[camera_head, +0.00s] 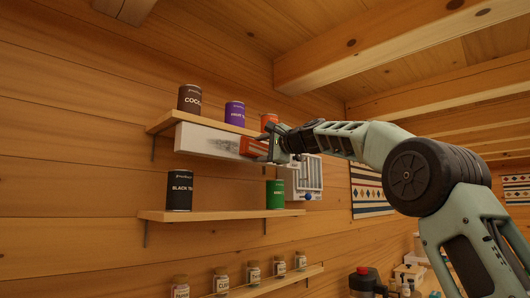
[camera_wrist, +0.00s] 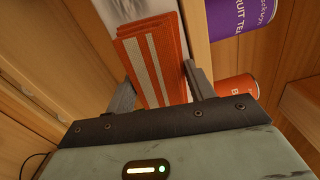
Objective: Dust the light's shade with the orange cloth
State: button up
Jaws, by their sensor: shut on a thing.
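The light's shade (camera_head: 190,138) is a long white box mounted under the upper shelf, with a grey dusty smudge on its front. My gripper (camera_head: 268,148) is at the right end of the shade, shut on the orange cloth (camera_head: 251,147). In the wrist view the folded cloth (camera_wrist: 150,60), with two pale stripes, sits between the two fingers. Its far end overlaps the white shade (camera_wrist: 167,6), where part of the grey smudge shows. I cannot tell whether the cloth touches the shade. The shade's right end is hidden behind the cloth and gripper.
The upper shelf (camera_head: 163,124) holds a brown tin (camera_head: 190,99), a purple tin (camera_head: 235,114) and an orange tin (camera_head: 268,120) close above my gripper. The lower shelf (camera_head: 220,214) holds a black tin (camera_head: 179,190) and a green tin (camera_head: 275,194).

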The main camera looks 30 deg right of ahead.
aim_at(249, 146)
jog(key=shift+s+a, duration=0.25)
jog(key=shift+a, duration=0.6)
jog(key=shift+s+a, duration=0.25)
jog(key=shift+a, duration=0.55)
jog(key=shift+s+a, duration=0.25)
jog(key=shift+a, duration=0.6)
jog(key=shift+s+a, duration=0.3)
jog(key=shift+a, duration=0.55)
jog(key=shift+s+a, duration=0.35)
jog(key=shift+a, duration=0.5)
jog(key=shift+s+a, duration=0.3)
jog(key=shift+a, duration=0.55)
jog(key=shift+s+a+r+p, duration=0.1)
jog(key=shift+s+a+p, duration=0.1)
jog(key=shift+a, duration=0.45)
jog(key=shift+s+a+p, duration=0.1)
jog(key=shift+a+p, duration=0.05)
jog(key=shift+a, duration=0.45)
jog(key=shift+s+a+p, duration=0.25)
jog(key=shift+a+p, duration=0.05)
jog(key=shift+a, duration=0.4)
jog(key=shift+s+a+p, duration=0.25)
jog(key=shift+a+p, duration=0.05)
jog(key=shift+a, duration=0.45)
jog(key=shift+s+a+p, duration=0.25)
jog(key=shift+a+p, duration=0.05)
jog(key=shift+a, duration=0.4)
jog(key=shift+s+d, duration=0.1)
